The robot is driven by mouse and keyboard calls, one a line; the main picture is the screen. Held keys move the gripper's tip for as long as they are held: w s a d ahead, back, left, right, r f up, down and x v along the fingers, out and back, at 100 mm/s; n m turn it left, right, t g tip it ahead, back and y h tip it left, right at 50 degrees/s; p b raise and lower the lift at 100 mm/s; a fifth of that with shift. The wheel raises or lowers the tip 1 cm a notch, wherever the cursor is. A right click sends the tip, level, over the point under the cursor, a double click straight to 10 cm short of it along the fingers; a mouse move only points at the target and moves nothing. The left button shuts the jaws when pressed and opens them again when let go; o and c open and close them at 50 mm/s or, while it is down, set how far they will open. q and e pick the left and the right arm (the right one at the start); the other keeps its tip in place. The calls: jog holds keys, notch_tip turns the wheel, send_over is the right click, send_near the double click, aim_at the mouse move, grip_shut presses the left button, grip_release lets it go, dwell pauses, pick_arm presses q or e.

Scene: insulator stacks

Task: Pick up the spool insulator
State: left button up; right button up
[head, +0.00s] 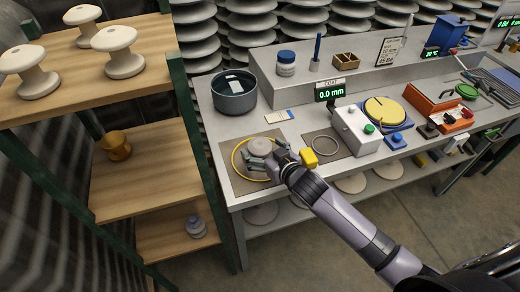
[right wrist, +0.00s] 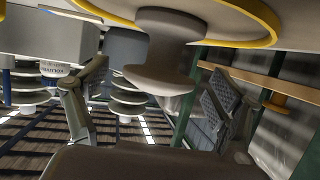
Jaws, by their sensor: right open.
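A pale grey spool insulator (head: 261,146) stands inside a yellow ring (head: 237,160) on a brown mat at the bench's left front. In the right wrist view, which is upside down, the spool (right wrist: 160,70) shows its narrow waist and wide flange between the two fingers. My right gripper (head: 265,160) is at the spool, with its fingers on either side. The fingers look apart from the spool in the right wrist view (right wrist: 155,105). The gripper is open and hides part of the ring and mat. My left gripper is not in view.
A dark pot (head: 235,98) stands behind the spool. A display reading 0.0 mm (head: 330,92) and a white box (head: 358,130) are to the right. The wooden shelf (head: 140,185) at left holds white spools (head: 118,60) and a brown one (head: 116,147).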

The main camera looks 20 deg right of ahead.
jog(key=shift+x, duration=1.05)
jog(key=shift+s, duration=0.1)
jog(key=c, duration=1.6)
jog(key=shift+c, duration=0.3)
jog(key=shift+r, duration=0.2)
